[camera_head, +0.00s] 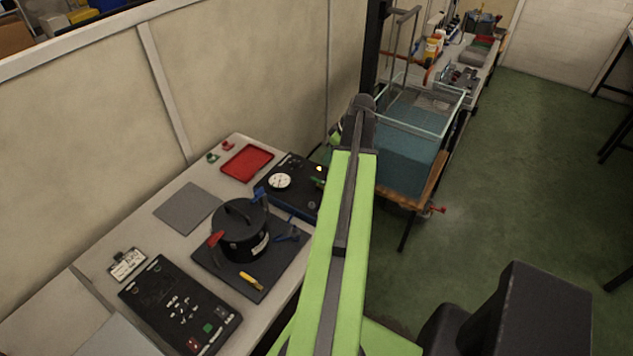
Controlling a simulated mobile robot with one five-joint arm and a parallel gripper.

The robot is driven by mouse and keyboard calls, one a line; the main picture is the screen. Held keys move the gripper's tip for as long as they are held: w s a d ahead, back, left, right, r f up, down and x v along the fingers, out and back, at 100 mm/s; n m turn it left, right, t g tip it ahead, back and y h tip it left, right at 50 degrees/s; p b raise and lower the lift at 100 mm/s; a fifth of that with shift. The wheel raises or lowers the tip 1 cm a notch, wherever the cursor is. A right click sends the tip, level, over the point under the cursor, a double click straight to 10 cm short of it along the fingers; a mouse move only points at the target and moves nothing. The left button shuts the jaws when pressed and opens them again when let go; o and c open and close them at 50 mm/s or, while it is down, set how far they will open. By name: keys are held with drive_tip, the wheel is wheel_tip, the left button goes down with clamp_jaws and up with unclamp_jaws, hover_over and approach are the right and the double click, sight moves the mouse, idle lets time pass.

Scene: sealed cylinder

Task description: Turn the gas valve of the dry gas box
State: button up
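A black box with a blue lower edge (294,203) stands at the far right end of the bench and looks like the dry gas box. It has a round white gauge (280,181) and a small yellow light (319,168). A small green part (319,183), possibly the gas valve's handle, shows at its right side, close to my arm in the picture. Its turn position is too small to tell. My green arm rises through the middle of the picture and hides what lies behind it. My gripper's fingers do not show.
A black lidded pot (240,232) with red and blue clamps stands on a dark mat (225,279), beside a yellow-handled tool (251,281). A red tray (246,163), grey plate (188,208) and black control panel (180,308) share the bench. A water tank (405,150) stands behind my arm.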

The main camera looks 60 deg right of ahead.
sight(315, 179)
drive_tip(key=b+x, duration=1.1)
drive_tip(key=x, duration=0.2)
drive_tip(key=shift+f, duration=0.35)
drive_tip(key=shift+w+f+b, duration=0.2)
drive_tip(key=shift+f+b, duration=0.1)
drive_tip(key=shift+b, duration=0.1)
drive_tip(key=shift+r, duration=0.1)
